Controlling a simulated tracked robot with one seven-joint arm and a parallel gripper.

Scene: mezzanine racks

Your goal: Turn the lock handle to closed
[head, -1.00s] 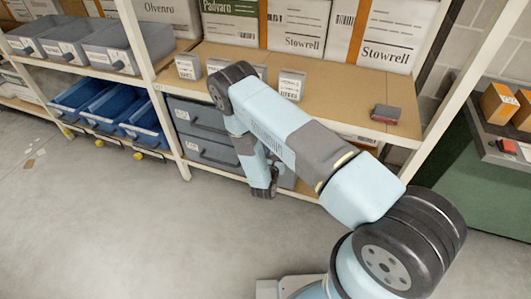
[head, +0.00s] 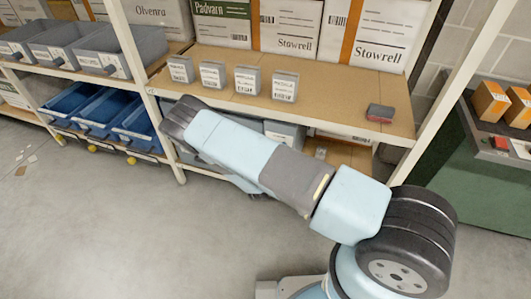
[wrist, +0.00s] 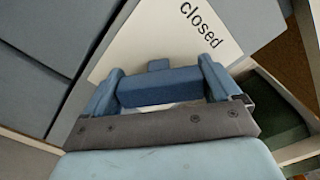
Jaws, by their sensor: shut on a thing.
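In the wrist view, my gripper (wrist: 160,76) has its two blue fingers on either side of a darker blue bar, the lock handle (wrist: 158,88), and is shut on it. The handle lies crosswise between the fingers. Behind it is a white plate (wrist: 150,40) with the word "closed" printed at a slant, up and right of the handle. Any other marking on the plate is not visible. In the head view the handle and fingers are hidden behind my arm, low at the rack.
The rack shelf (head: 330,100) above holds several small grey labelled boxes (head: 246,80) and a dark red-and-grey block (head: 380,113). Blue bins (head: 100,112) stand at left. A green cabinet (head: 470,180) stands at right.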

